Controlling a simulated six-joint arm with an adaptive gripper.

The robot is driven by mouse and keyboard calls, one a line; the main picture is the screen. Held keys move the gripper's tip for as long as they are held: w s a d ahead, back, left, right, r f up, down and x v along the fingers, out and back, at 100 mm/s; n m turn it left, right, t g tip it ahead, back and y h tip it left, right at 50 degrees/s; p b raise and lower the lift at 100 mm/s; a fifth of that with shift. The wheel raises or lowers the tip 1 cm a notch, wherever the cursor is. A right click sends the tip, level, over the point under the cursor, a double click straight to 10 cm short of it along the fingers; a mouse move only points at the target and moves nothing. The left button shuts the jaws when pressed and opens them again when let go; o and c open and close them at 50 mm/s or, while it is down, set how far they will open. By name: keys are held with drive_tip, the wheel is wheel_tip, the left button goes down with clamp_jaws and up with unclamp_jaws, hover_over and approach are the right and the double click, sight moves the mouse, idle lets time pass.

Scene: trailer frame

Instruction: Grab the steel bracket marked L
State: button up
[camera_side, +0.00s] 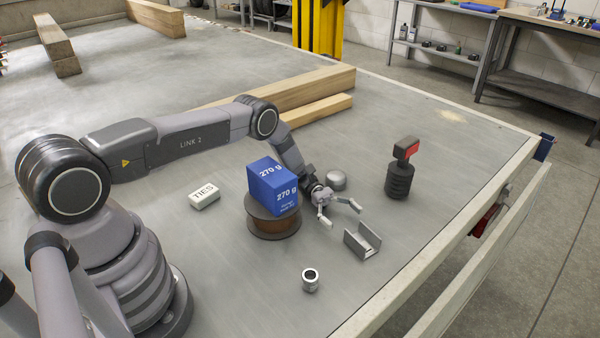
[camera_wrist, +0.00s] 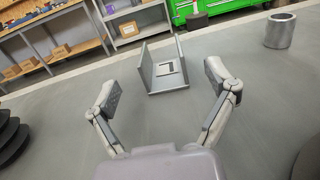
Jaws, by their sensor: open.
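The steel bracket (camera_side: 362,241) is a grey channel-shaped piece standing on the flat grey trailer bed. In the wrist view the bracket (camera_wrist: 163,70) lies ahead, with a pale plate bearing a dark L-shaped mark inside it. My gripper (camera_side: 341,213) is low over the bed, just behind and to the left of the bracket in the side view. In the wrist view my gripper (camera_wrist: 162,92) has its two fingers spread wide, with the bracket ahead between their directions. Nothing is between the fingertips.
A blue 270 g box (camera_side: 272,187) sits on a brown spool (camera_side: 273,222) beside my gripper. A steel ring (camera_side: 310,280), a round grey piece (camera_side: 336,180), a black stack with a red-faced top (camera_side: 399,180) and a TIES box (camera_side: 204,194) stand around. Timber lies behind.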

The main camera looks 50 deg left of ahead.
sight(363, 233)
drive_tip(key=d, duration=0.4)
drive_tip(key=s+d, duration=0.1)
drive_tip(key=d, duration=0.2)
drive_tip(key=shift+a+r, duration=0.1)
drive_tip(key=c, duration=1.3)
